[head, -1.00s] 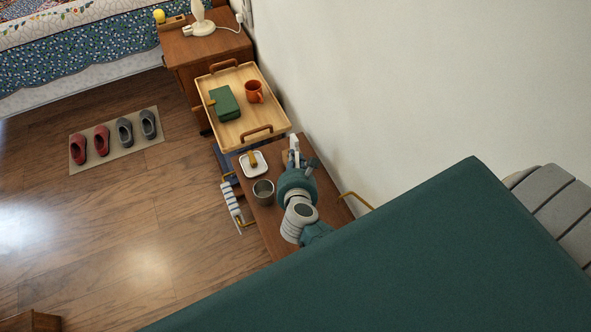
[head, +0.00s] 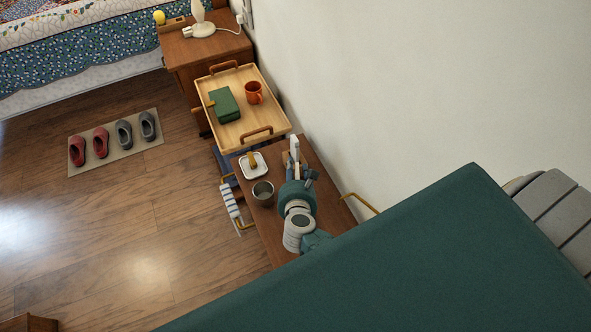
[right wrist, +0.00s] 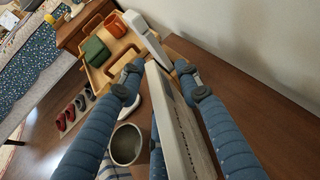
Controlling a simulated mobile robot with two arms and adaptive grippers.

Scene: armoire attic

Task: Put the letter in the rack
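In the head view my right gripper (head: 295,165) is over the brown table (head: 267,216). In the right wrist view its two blue fingers (right wrist: 158,71) stand apart, with a gap beside what lies between them. A greyish wooden slab with dark lettering, which looks like the rack (right wrist: 183,135), runs between the fingers. A pale narrow piece, probably the letter (right wrist: 150,42), rises at the rack's far end, just beyond the fingertips; it also shows edge-on in the head view (head: 294,146). How deep it sits in the rack is hidden. My left gripper is out of view.
A metal cup (head: 263,193) and a white dish (head: 253,165) stand left of the gripper. Beyond is a wooden tray (head: 238,132) with a green box (head: 224,104) and orange mug (head: 254,92). The wall (head: 400,90) is close on the right.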

